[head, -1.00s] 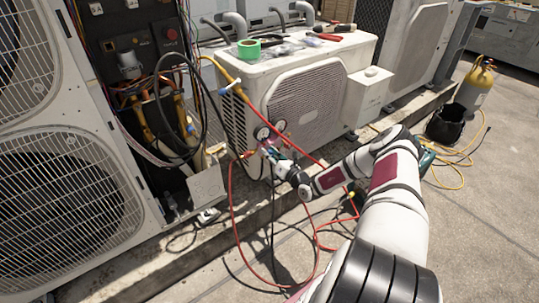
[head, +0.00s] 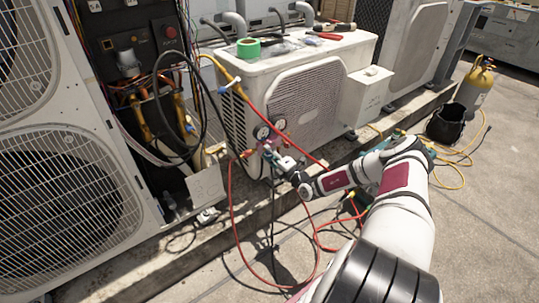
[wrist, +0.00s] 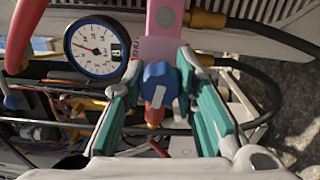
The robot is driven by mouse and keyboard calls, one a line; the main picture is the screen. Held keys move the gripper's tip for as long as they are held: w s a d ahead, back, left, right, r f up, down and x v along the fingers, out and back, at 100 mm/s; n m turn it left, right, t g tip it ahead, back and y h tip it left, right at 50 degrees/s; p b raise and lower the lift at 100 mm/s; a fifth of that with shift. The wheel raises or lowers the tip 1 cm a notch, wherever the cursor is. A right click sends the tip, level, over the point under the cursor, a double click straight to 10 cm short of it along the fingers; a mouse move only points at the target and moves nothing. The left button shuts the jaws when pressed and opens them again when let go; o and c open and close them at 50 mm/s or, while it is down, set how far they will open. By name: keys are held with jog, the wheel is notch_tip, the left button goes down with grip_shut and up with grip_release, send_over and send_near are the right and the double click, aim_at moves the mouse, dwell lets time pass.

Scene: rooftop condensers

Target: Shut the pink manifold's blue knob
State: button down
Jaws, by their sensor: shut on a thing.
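The pink manifold (wrist: 160,45) runs up the middle of the wrist view, with a round white gauge (wrist: 92,47) on its left. It hangs in front of the white condenser in the head view (head: 268,146), small and partly hidden by my gripper. The blue knob (wrist: 160,80) sits low on the manifold, with a pale bar on its face that stands nearly upright in the wrist view. My gripper (wrist: 160,72) has its two teal-padded fingers on either side of the blue knob, shut on it. In the head view my gripper (head: 277,159) is at the manifold.
A red hose (head: 232,215) and dark hoses hang from the manifold to the ground. A white condenser (head: 335,65) stands behind it, with green tape (head: 248,47) and tools on top. An open electrical cabinet (head: 150,60) is at left. Concrete is clear at front right.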

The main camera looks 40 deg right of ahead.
jog(key=m, duration=0.3)
jog(key=shift+f+m+b, duration=0.15)
jog(key=shift+m+b, duration=0.15)
jog(key=shift+m, duration=0.1)
jog(key=m, duration=0.4)
jog(key=shift+m+b, duration=0.3)
jog(key=shift+b, duration=0.1)
jog(key=m, duration=0.3)
jog(key=shift+b, duration=0.35)
jog(key=shift+m+b, duration=0.4)
jog(key=shift+m, duration=1.7)
jog(key=c, duration=1.3)
grip_release()
